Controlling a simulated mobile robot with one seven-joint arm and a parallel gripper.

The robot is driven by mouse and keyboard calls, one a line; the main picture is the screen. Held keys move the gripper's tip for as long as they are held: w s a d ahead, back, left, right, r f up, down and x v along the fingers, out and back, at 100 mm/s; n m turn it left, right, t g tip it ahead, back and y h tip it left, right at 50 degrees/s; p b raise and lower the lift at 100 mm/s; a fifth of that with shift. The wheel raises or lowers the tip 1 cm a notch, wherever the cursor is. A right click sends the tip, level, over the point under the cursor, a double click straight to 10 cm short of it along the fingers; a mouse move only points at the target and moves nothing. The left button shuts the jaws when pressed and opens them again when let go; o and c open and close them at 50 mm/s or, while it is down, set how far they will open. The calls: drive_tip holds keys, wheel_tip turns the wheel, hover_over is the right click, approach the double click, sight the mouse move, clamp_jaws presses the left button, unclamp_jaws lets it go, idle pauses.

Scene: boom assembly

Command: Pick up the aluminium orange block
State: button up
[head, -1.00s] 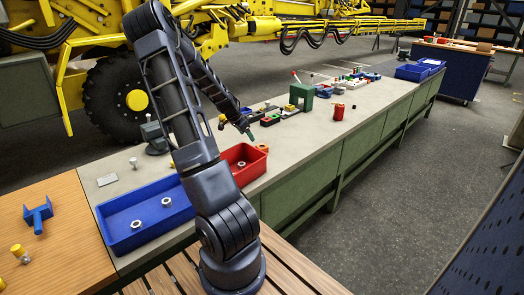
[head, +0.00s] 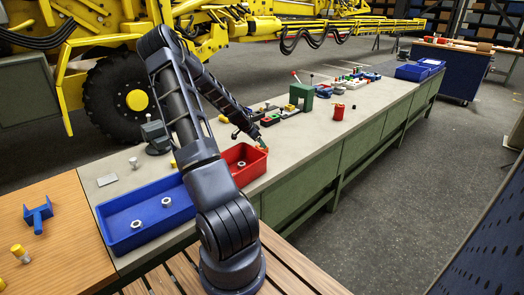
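A small orange piece (head: 265,149) shows at the far right corner of the red bin (head: 256,172), partly covered by my gripper; I cannot tell for sure that it is the aluminium orange block. My gripper (head: 262,142) points down and to the right at that corner, with its tip at or just above the orange piece. It is too small to tell whether its fingers are open or shut, or whether they touch the piece.
A blue bin (head: 112,235) with metal nuts stands left of the red bin. A dark vise (head: 155,137) is behind it. A green press (head: 300,97), a red can (head: 338,112) and several small parts stand further along the bench. The grey bench top (head: 300,140) is clear nearby.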

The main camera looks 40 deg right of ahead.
drive_tip(key=x, duration=0.5)
drive_tip(key=shift+a, duration=0.1)
drive_tip(key=shift+c, duration=0.2)
